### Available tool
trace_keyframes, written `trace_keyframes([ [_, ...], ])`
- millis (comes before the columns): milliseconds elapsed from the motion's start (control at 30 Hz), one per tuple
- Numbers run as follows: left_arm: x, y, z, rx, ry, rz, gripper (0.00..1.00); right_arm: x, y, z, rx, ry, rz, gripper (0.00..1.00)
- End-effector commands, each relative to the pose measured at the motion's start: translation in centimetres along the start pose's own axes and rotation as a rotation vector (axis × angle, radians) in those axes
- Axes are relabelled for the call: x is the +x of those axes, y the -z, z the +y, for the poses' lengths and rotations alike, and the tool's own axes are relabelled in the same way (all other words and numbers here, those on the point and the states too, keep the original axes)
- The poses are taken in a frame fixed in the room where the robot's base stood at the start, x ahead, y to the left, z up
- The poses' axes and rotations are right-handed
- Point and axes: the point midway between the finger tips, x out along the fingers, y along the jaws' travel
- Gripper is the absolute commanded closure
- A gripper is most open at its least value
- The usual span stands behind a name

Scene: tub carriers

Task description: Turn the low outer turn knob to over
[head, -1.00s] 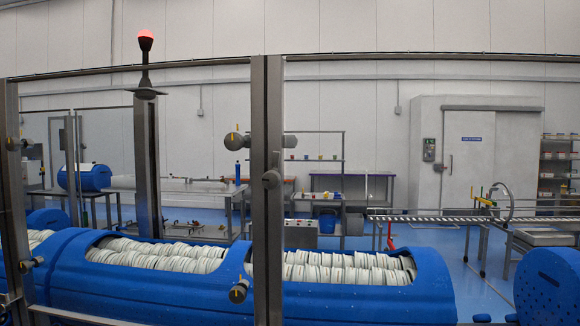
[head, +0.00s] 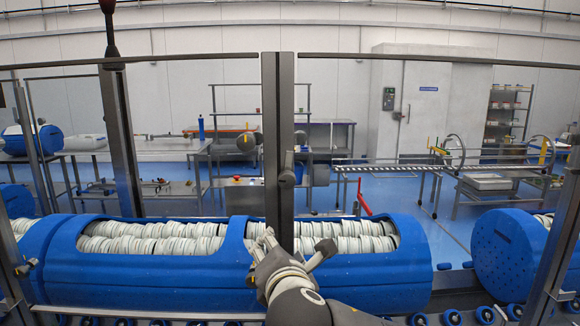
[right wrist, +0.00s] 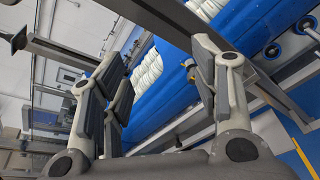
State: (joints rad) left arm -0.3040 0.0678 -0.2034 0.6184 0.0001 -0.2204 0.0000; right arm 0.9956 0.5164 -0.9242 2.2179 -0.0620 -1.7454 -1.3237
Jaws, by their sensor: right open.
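My right gripper (head: 292,246) reaches up from the bottom of the head view to the low part of the grey post. In the right wrist view its two fingers (right wrist: 160,62) are spread wide with nothing between the pads. A small low turn knob (right wrist: 189,68) with a yellow mark shows beyond the fingers, near the right finger and in front of the blue tub. It is apart from the pads as far as I can tell, and its exact pointing is too small to read. In the head view my gripper hides it. My left gripper is not in view.
A grey post (head: 278,120) with a handle (head: 287,172) stands in front of me. An upper knob (head: 248,142) is left of the post, and another low knob (head: 27,265) is far left. Behind lies a blue tub carrier (head: 380,270) full of white discs.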

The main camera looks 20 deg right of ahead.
Motion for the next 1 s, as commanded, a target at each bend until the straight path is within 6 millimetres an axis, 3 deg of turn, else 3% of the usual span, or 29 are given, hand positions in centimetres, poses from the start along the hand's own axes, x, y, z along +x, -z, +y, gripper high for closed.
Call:
trace_keyframes([
  [100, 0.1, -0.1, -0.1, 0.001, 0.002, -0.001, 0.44, -0.1, -3.9, 2.4, -0.155, -0.028, -0.110, 0.44],
  [300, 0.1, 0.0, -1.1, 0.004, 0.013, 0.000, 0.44, -0.6, -8.2, 4.8, -0.330, -0.033, -0.233, 0.44],
  [567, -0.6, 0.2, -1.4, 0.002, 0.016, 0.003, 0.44, 0.4, -9.9, 5.7, -0.381, -0.026, -0.270, 0.44],
  [1000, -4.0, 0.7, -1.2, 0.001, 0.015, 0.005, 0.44, 7.6, -11.8, 6.2, -0.379, -0.027, -0.267, 0.44],
])
